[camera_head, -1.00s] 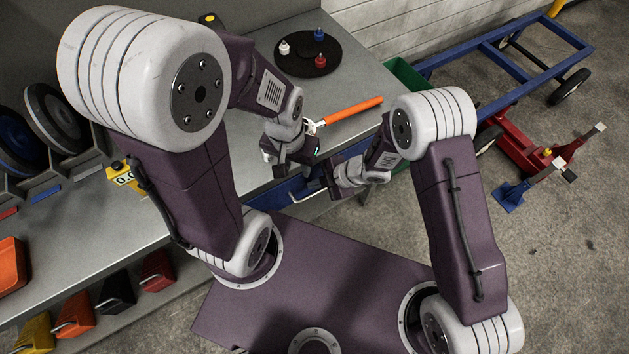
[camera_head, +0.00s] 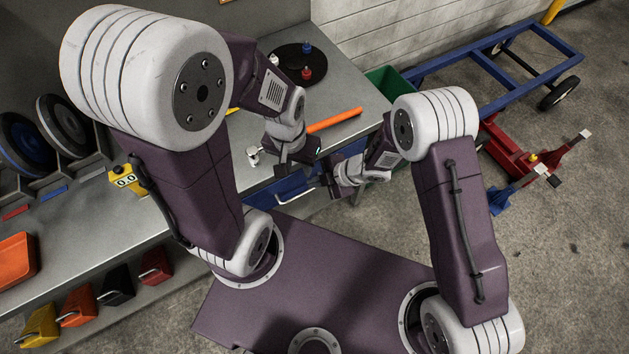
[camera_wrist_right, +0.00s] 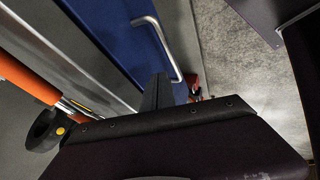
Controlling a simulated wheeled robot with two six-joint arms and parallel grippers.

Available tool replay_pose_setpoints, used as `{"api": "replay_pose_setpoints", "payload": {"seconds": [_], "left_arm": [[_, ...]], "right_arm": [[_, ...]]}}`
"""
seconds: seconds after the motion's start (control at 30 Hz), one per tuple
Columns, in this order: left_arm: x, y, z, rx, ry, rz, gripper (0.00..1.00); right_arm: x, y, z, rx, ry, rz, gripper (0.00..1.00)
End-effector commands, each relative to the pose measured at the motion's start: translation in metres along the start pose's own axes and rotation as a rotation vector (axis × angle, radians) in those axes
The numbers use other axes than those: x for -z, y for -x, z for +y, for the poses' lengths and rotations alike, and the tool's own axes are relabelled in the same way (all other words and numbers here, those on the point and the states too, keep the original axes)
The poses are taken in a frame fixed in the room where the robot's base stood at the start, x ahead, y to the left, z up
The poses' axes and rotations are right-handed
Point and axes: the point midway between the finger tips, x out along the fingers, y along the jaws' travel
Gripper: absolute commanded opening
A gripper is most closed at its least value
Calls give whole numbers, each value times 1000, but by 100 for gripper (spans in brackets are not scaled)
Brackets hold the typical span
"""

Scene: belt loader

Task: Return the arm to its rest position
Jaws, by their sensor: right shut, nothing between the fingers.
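My right arm (camera_head: 455,200) is bent, with its forearm reaching left toward the front of the bench. My right gripper (camera_head: 328,180) is close to the blue drawer front (camera_head: 284,187). In the right wrist view its fingers (camera_wrist_right: 158,92) are together with nothing between them, in front of the blue drawer and its metal handle (camera_wrist_right: 158,45). My left arm (camera_head: 180,175) is bent over the bench edge. My left gripper (camera_head: 282,162) points down there; its fingers are too small and dark to read.
An orange-handled tool (camera_head: 335,120) lies on the bench, partly behind my left wrist. A round black tray (camera_head: 290,70) with small pegs stands behind it. A green bin (camera_head: 388,82), blue cart (camera_head: 490,97) and red jack (camera_head: 510,155) are at right. Floor at lower right is clear.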

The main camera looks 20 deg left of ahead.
Motion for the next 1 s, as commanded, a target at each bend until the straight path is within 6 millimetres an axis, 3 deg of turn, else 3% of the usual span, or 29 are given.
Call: {"api": "replay_pose_setpoints", "payload": {"seconds": [0.03,0.43,0.53,0.57,0.63,0.7,0.77,0.87,0.9,0.97,1.0], "left_arm": [[1,10,0,0,0,0,36],[1,8,0,0,0,0,36],[1,8,0,0,0,0,36],[1,8,0,0,0,0,36],[1,8,0,0,0,0,36],[1,8,0,0,0,0,36],[1,8,0,0,0,0,36],[1,8,0,0,0,0,36],[1,8,0,0,0,0,36],[1,8,0,0,0,0,36],[1,8,0,0,0,0,36]], "right_arm": [[5,8,4,1,0,0,0],[1,7,2,2,-6,-4,0],[-15,26,24,-55,-26,-29,0],[-22,38,38,-90,-31,-43,0],[-42,81,73,-193,-58,-89,0],[-70,136,100,-310,-147,-171,0],[-98,184,109,-398,-268,-265,0],[-142,266,94,-528,-570,-430,0],[-156,296,75,-574,-726,-493,0],[-169,334,36,-632,-995,-572,0],[-170,352,4,-658,-1195,-611,0]]}}
